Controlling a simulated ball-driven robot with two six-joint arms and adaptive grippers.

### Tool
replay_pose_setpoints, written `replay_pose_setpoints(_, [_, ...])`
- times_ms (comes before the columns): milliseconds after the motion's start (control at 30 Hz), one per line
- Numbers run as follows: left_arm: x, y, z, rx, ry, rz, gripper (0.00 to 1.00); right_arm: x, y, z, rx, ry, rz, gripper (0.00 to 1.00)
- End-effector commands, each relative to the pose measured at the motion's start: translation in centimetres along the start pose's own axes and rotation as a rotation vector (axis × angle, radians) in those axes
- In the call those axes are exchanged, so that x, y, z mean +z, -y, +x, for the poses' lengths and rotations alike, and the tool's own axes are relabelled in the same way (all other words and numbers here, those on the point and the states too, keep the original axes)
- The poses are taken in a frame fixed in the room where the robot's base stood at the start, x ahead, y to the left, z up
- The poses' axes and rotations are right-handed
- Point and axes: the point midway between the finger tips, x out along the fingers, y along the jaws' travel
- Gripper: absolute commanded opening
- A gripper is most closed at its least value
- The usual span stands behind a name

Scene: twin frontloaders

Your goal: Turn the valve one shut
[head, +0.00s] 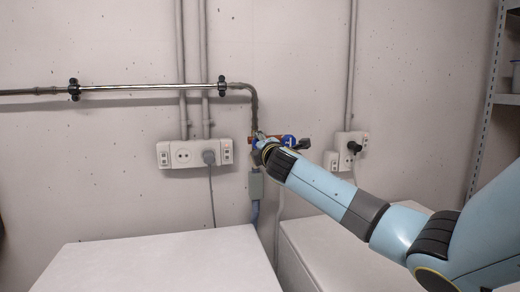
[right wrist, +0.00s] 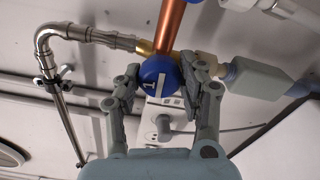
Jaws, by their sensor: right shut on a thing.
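The valve one knob (right wrist: 152,70) is round and blue, with a white "1" label, in the right wrist view. It sits at a joint of a copper pipe (right wrist: 169,22) and a brass fitting. My right gripper (right wrist: 161,76) has one finger on each side of the knob and is shut on it. In the head view my right arm reaches to the wall, and my gripper (head: 263,152) largely hides this valve. A second blue part (head: 290,140) shows just right of it; I cannot read any label on it. My left gripper is not in view.
A metal pipe (head: 150,87) runs along the wall and bends down to the valves. Sockets (head: 183,154) with a plugged cable are left of the valve, more (head: 333,161) at right. Two white machine tops (head: 160,262) stand below. A shelf (head: 505,98) is at right.

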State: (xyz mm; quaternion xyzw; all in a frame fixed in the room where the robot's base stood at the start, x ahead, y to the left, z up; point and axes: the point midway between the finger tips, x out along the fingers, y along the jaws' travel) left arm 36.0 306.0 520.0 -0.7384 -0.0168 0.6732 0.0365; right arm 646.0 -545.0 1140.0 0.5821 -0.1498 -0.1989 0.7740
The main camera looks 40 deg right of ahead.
Motion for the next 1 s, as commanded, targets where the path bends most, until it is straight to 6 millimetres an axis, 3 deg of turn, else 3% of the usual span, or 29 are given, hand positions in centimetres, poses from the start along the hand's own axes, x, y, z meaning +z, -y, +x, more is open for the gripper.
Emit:
replay_pose_setpoints(767, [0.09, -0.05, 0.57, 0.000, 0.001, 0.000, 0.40, -0.04, 0.25, -0.04, -0.005, 0.000, 0.098, 0.08])
replay_pose_setpoints(800, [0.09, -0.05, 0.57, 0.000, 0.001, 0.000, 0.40, -0.04, 0.25, -0.04, -0.005, 0.000, 0.098, 0.45])
replay_pose_setpoints(933, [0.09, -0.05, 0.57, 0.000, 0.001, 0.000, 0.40, -0.03, 0.18, -0.02, -0.003, 0.000, 0.097, 0.62])
replay_pose_setpoints(1000, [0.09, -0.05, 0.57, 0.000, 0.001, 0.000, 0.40, -0.02, 0.14, -0.02, -0.003, 0.000, 0.097, 0.64])
